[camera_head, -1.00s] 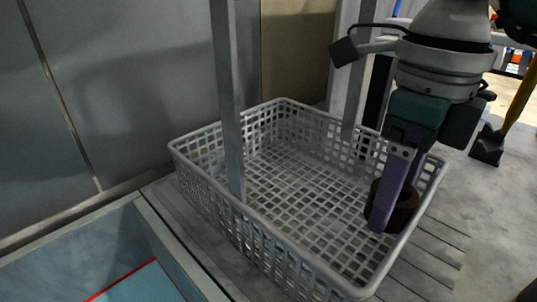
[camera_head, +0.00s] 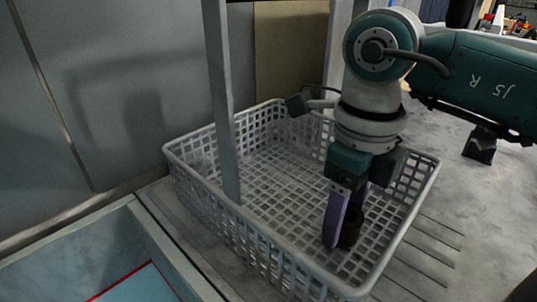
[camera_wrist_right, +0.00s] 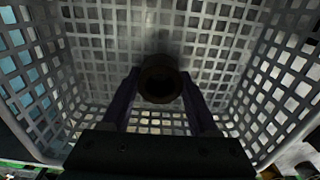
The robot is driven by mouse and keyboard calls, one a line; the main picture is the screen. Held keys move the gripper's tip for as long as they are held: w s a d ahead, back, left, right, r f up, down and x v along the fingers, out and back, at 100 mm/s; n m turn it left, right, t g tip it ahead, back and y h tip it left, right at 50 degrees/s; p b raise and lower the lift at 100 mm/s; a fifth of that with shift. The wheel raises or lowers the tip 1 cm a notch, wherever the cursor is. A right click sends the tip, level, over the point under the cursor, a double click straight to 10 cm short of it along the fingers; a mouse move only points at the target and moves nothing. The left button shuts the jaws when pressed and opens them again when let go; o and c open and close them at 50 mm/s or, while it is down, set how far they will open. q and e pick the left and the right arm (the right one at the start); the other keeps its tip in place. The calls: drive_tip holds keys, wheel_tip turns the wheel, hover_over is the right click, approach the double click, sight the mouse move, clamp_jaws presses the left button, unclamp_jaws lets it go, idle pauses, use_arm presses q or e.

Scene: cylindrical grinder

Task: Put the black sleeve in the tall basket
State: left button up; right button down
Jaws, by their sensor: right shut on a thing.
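The black sleeve (camera_head: 351,226) is a short dark ring. My right gripper (camera_head: 343,232) is shut on it with its purple fingers, inside the walls of the grey lattice basket (camera_head: 268,237). In the right wrist view the sleeve (camera_wrist_right: 160,80) sits between the two fingers, its round opening facing the camera, with the basket floor behind it. I cannot tell whether the sleeve touches the basket floor. The basket is otherwise empty where I see it. My left gripper is not in view.
A blue-grey tray (camera_head: 110,255) with a red line lies at lower left. Grey cabinet panels (camera_head: 100,90) stand behind. The grey surface (camera_head: 450,200) right of the basket is mostly clear.

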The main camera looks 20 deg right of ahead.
drive_tip(key=shift+f, duration=0.15)
drive_tip(key=shift+c, duration=0.7)
unclamp_jaws()
wheel_tip(320, 180, up, 8)
drive_tip(key=shift+f, duration=0.1)
